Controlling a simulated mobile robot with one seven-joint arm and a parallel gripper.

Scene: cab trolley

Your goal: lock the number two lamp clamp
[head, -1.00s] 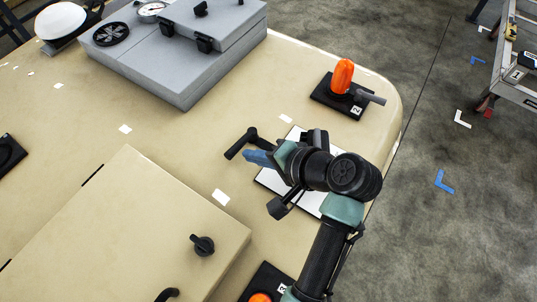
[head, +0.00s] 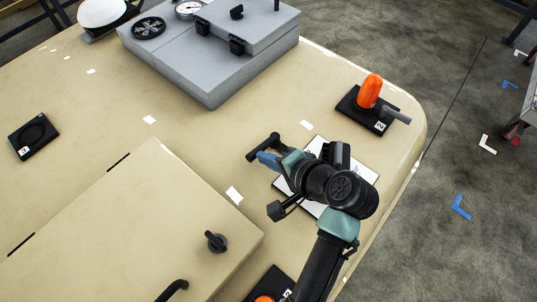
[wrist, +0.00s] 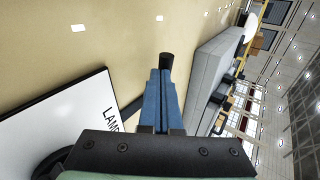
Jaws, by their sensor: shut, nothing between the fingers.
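The number two lamp clamp stands at the right of the beige top in the head view: a black base (head: 360,118) labelled 2, an upright orange lamp (head: 369,91) and a grey lever (head: 397,115) pointing out to the right. My gripper (head: 266,159) is shut and empty, its blue fingers pointing left, well to the left of and nearer than this clamp. The fingers (wrist: 160,98) show closed together in the wrist view. The clamp is not visible in the wrist view.
A black handle (head: 264,146) lies close by the fingertips; contact is unclear. A white card (head: 362,174) is partly under my arm. A grey case (head: 212,70) stands behind. A raised beige panel (head: 130,225) with a knob (head: 215,242) lies front left. Another orange lamp (head: 264,299) is at the bottom edge.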

